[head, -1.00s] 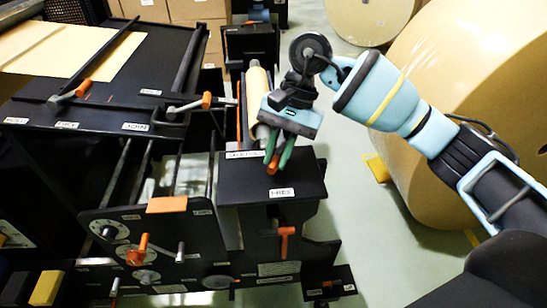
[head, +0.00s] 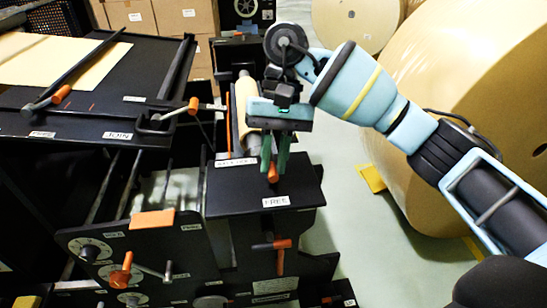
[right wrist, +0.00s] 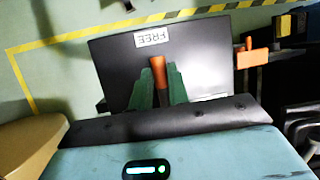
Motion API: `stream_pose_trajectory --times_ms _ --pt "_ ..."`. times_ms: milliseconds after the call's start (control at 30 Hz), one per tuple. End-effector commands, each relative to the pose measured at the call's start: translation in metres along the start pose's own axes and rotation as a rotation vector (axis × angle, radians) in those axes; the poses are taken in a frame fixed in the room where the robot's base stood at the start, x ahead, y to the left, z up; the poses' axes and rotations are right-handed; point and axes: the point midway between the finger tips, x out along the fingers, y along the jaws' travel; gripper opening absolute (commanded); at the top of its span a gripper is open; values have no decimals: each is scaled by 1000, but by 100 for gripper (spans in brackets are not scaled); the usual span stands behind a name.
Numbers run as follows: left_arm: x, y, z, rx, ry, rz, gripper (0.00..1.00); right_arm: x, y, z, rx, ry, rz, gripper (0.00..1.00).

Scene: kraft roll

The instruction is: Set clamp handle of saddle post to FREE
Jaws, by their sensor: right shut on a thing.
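The saddle post (head: 300,179) is a black block with a flat top, right of the machine frame. A white FREE label (head: 276,201) lies at its near edge, and another label (head: 237,162), too small to read, lies at its far left. My right gripper (head: 273,170) points down over the top, its green fingers shut on the orange clamp handle (head: 273,174). In the right wrist view the handle (right wrist: 158,68) sits between the fingers, its tip pointing toward the FREE label (right wrist: 153,40). The handle's lower part is hidden by the fingers. My left gripper is out of view.
A kraft roll (head: 480,110) stands close by my right arm. The black table (head: 80,122) with paper and orange-tipped levers is at left. Another orange handle (head: 281,243) is on the post's front. Green floor (head: 345,210) is free at right.

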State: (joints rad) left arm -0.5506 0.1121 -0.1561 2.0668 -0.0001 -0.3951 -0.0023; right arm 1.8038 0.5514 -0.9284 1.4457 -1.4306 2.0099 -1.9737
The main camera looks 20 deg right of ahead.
Motion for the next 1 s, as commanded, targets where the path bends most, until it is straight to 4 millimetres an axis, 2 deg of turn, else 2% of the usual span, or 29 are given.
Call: stream_pose_trajectory --times_ms 233,267,400,767,1000 --pt "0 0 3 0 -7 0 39 -1 0 0 -2 0 0 0" --pt "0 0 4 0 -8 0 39 -1 0 0 -2 0 0 20" --pt "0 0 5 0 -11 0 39 0 0 0 -2 0 0 38" --pt "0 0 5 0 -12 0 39 -4 0 0 0 1 0 39" --pt "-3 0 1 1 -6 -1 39 -37 0 0 2 5 0 39"
